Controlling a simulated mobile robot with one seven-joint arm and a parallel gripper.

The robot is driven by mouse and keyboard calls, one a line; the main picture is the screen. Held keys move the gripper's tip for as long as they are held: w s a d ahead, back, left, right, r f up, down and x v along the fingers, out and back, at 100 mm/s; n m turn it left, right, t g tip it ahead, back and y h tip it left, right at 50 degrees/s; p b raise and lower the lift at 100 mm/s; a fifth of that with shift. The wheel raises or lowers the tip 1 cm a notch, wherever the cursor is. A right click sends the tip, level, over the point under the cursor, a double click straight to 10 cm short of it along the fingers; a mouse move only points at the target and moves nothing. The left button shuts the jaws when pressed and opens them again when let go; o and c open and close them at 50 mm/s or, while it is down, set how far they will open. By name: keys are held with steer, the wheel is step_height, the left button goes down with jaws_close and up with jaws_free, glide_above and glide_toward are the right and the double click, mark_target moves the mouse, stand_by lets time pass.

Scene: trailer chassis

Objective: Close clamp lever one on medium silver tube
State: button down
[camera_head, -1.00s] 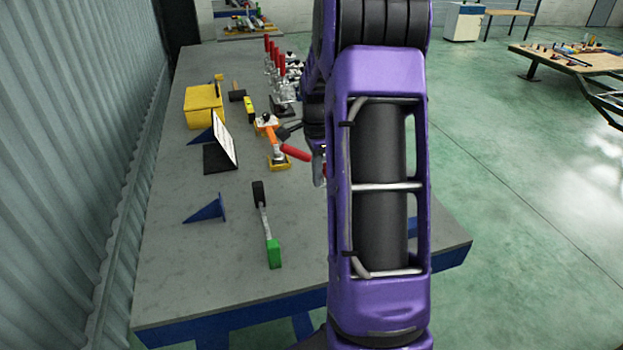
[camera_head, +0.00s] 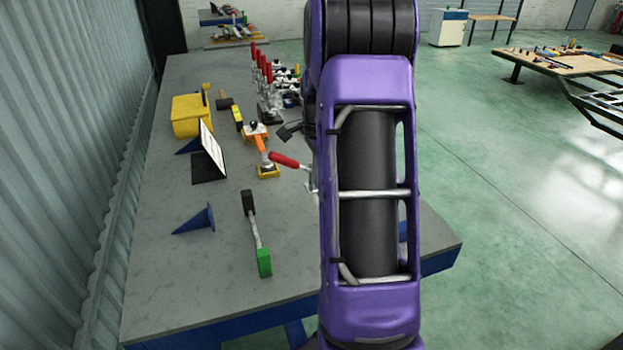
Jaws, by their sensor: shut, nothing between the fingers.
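A clamp lever with a red grip (camera_head: 284,160) juts out to the left from behind my arm, lying nearly flat. Its metal clamp body (camera_head: 310,182) is mostly hidden by my arm. I cannot see the medium silver tube well enough to pick it out. My gripper (camera_head: 289,131) shows only as a small dark end at the left edge of my purple arm, above the red grip in the picture. It appears shut and empty. I cannot tell whether it touches the lever.
Several upright red-handled clamps (camera_head: 262,75) stand farther back on the grey table (camera_head: 180,285). A corrugated wall borders the table.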

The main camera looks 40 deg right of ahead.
steer(key=shift+s+d+r, duration=0.15)
steer(key=shift+d+r, duration=0.05)
steer(key=shift+d, duration=0.35)
steer(key=shift+s+d, duration=0.25)
steer(key=shift+d, duration=0.6)
steer(key=shift+a+r, duration=0.15)
steer(key=shift+r, duration=3.9)
